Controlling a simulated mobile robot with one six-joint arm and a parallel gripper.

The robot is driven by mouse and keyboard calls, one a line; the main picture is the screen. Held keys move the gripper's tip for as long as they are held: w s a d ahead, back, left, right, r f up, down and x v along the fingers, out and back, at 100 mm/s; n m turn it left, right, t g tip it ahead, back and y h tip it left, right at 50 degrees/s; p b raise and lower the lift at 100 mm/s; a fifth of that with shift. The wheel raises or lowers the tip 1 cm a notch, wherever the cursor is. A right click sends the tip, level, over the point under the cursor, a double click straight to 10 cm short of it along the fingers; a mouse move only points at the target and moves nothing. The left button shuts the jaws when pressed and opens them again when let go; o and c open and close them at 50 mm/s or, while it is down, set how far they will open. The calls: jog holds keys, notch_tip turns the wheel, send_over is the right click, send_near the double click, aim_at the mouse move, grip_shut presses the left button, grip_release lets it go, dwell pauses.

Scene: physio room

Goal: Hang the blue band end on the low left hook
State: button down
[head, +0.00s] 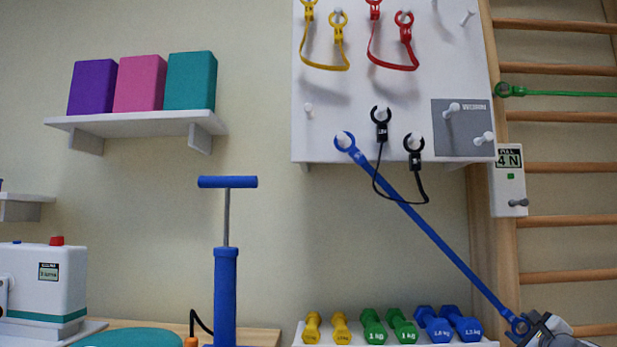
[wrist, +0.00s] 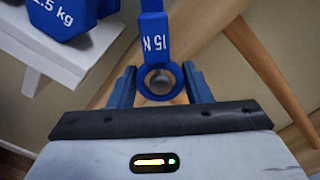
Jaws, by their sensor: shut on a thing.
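The blue band (head: 430,232) runs taut and slanting from the board down to my gripper (head: 519,326) at the lower right. Its upper ring (head: 344,141) is around a peg at the board's lower left. My gripper is shut on the lower blue band end, a ring marked 15 N, between its blue fingers in the wrist view (wrist: 155,35). A round grey thing (wrist: 160,83) shows inside that ring; I cannot tell whether it is a hook. An empty white peg (head: 308,108) sticks out near the board's left edge.
The white board (head: 340,90) also holds yellow, red and black bands. Wooden wall bars (head: 560,170) with a green band (head: 560,93) and a gauge box (head: 508,180) stand at right. Dumbbells (head: 390,328) sit on a low shelf beside my gripper. A blue pump (head: 225,290) stands left.

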jog(key=shift+w+d+f, duration=0.1)
jog(key=shift+w, duration=0.55)
jog(key=shift+a+r, duration=0.3)
dwell(0.4)
jog(key=c, duration=1.1)
grip_release()
jog(key=o, duration=0.5)
jog(key=shift+o, duration=0.5)
jog(key=s, duration=0.8)
jog(key=shift+b, duration=0.3)
jog(key=shift+r, duration=0.1)
